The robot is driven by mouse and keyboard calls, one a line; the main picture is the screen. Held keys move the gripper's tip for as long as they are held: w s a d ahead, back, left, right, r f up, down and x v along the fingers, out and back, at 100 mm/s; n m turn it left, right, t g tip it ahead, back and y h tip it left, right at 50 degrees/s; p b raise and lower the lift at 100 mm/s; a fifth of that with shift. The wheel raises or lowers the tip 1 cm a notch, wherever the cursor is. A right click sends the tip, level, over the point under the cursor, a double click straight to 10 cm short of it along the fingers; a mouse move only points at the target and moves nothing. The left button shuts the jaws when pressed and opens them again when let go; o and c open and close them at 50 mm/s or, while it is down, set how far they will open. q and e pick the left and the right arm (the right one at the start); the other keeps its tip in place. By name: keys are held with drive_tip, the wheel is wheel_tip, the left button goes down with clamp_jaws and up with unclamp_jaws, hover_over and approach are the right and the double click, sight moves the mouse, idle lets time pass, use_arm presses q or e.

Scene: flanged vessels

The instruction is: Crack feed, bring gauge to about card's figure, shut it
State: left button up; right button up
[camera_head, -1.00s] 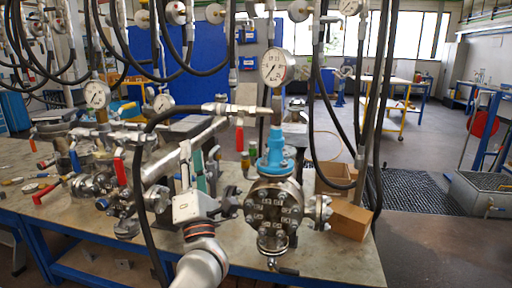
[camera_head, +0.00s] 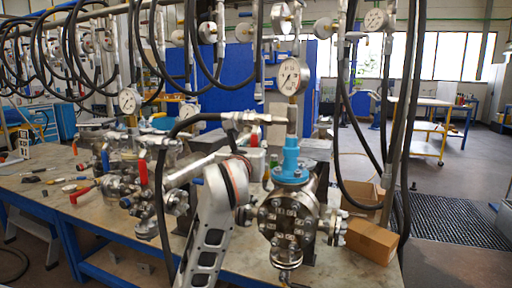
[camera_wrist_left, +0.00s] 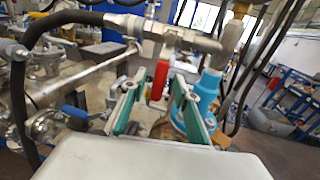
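A round white gauge (camera_head: 289,76) stands on a pipe above the blue fitting (camera_head: 291,162) of a flanged steel vessel (camera_head: 287,222). Its reading is too small to make out. In the left wrist view, a red valve handle (camera_wrist_left: 159,80) stands upright between the green-padded fingers of my left gripper (camera_wrist_left: 157,104). These fingers are open and apart from each other; I cannot tell whether they touch the handle. The blue fitting (camera_wrist_left: 204,95) is just right of them. In the head view my left arm hides the gripper. A small marked card (camera_head: 25,143) stands at far left, unreadable. My right gripper is not in view.
A black hose (camera_head: 163,190) arches over my left arm to the pipe tee. Other valves with red handles (camera_head: 143,172) crowd the bench at left. Cardboard boxes (camera_head: 370,240) sit right of the vessel. Hoses hang close behind.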

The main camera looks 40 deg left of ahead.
use_arm(q)
drive_tip(key=shift+x, duration=1.45)
clamp_jaws()
drive_tip(key=shift+s+a+r+m+p, duration=0.15)
drive_tip(key=shift+a+r+m+p, duration=0.15)
drive_tip(key=shift+m, duration=0.5)
drive_tip(key=shift+s+a+f+m+t, duration=0.15)
drive_tip(key=shift+a+m+t, duration=0.15)
drive_tip(key=shift+a+m, duration=0.35)
unclamp_jaws()
drive_tip(key=shift+d, duration=0.2)
drive_tip(key=v, duration=1.2)
